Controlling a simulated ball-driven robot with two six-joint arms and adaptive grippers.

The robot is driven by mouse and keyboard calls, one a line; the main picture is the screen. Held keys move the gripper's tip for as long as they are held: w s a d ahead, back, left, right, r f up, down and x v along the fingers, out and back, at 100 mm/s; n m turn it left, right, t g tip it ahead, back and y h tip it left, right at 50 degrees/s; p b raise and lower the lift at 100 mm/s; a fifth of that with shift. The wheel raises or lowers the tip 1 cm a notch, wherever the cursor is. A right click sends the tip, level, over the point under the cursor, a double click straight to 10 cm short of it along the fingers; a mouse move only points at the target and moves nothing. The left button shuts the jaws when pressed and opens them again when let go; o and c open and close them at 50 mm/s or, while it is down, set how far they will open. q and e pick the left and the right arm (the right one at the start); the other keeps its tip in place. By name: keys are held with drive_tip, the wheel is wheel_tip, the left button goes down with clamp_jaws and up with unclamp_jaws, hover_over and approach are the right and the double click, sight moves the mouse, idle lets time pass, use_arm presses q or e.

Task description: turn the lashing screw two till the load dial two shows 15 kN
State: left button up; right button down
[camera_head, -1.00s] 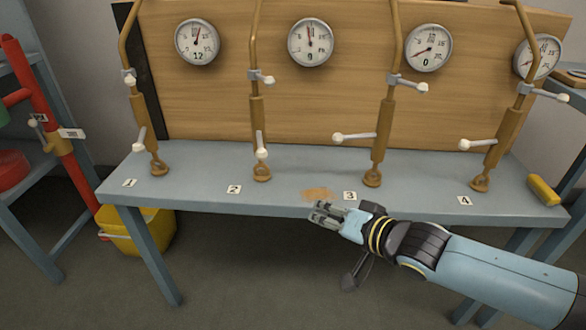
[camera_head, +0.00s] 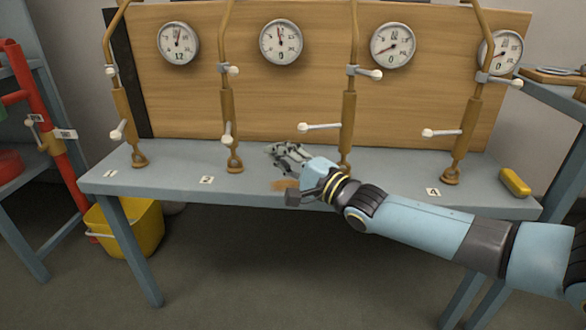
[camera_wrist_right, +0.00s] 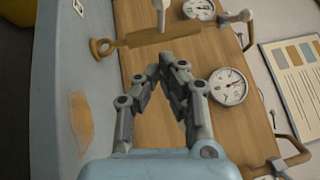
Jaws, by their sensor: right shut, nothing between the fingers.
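Lashing screw two (camera_head: 228,108) is a brass turnbuckle standing upright above card 2 (camera_head: 206,180) on the bench. Its lower lever (camera_head: 227,134) has a white knob. Load dial two (camera_head: 281,42) is a round white dial on the board; its needle points nearly straight up, and its figures are too small to read surely. My right gripper (camera_head: 274,152) is shut and empty, over the bench to the right of screw two and apart from it. In the right wrist view, my fingers (camera_wrist_right: 166,72) stand in front of the board, below a brass screw (camera_wrist_right: 150,38). My left gripper is out of view.
Screw one (camera_head: 122,112) stands left; screw three (camera_head: 347,120), beside my right forearm, and screw four (camera_head: 465,130) stand right, with levers sticking out leftward. The bench between screws one and two is clear.

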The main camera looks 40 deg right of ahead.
sight(228, 127)
use_arm(q)
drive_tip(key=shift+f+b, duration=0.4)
drive_tip(key=shift+b, duration=0.05)
use_arm(e)
drive_tip(key=w+a+r, duration=0.1)
drive_tip(key=w+a, duration=0.2)
drive_tip(key=w, duration=0.2)
drive_tip(key=shift+w+a, duration=0.15)
drive_tip(key=shift+w, duration=0.05)
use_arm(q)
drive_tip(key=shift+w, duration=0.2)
